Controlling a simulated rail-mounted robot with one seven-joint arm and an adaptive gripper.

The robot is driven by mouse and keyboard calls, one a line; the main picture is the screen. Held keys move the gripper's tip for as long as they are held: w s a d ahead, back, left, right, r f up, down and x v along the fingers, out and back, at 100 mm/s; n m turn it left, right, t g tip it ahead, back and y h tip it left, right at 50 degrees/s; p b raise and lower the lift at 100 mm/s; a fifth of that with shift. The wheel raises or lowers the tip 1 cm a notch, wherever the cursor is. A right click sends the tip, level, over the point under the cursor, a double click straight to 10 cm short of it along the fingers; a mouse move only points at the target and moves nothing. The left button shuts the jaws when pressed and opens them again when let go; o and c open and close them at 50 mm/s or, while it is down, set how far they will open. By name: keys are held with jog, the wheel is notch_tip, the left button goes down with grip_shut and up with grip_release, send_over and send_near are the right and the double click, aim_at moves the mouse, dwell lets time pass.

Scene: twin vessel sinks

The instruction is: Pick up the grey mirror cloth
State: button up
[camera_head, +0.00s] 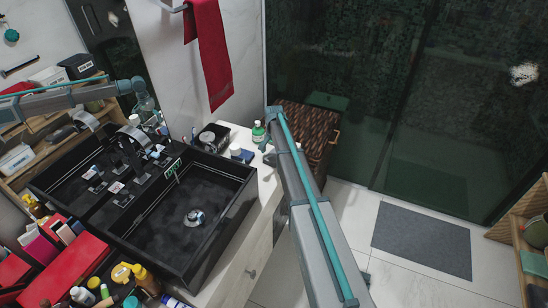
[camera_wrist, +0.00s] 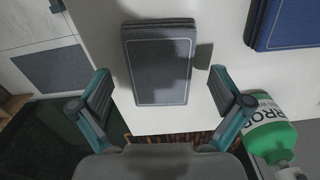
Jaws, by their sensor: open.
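The grey mirror cloth (camera_wrist: 160,72) shows in the wrist view as a flat, folded dark-grey rectangle with a light border line. It lies on the white counter, at upper centre. My gripper (camera_wrist: 163,92) is open and empty, its two fingers at either side of the cloth in the picture and apart from it. I cannot tell how far above the cloth the fingers are. In the head view my gripper (camera_head: 268,143) is at the counter's right end, small and partly hidden by my arm. I cannot make out the cloth there.
A green-and-white bottle (camera_wrist: 268,125) stands close to the right finger; it also shows in the head view (camera_head: 258,132). A dark blue folded cloth (camera_wrist: 285,25) lies at upper right. A black sink (camera_head: 190,210) and a red box (camera_head: 68,272) are to the left. A wicker hamper (camera_head: 308,125) stands beyond the counter.

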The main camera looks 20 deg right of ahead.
jog(key=c, duration=1.2)
jog(key=shift+r, duration=0.15)
jog(key=shift+r+b, duration=0.75)
jog(key=shift+b, duration=0.1)
jog(key=s+r+b, duration=0.1)
jog(key=s+r, duration=0.2)
jog(key=s, duration=0.1)
jog(key=s+a+r+b, duration=0.1)
jog(key=s+r+b, duration=0.1)
jog(key=s+r, duration=0.2)
jog(key=s+a+r+b, duration=0.1)
jog(key=s+r+b, duration=0.1)
jog(key=s+r, duration=0.2)
jog(key=shift+s+r, duration=0.15)
jog(key=shift+s, duration=0.8)
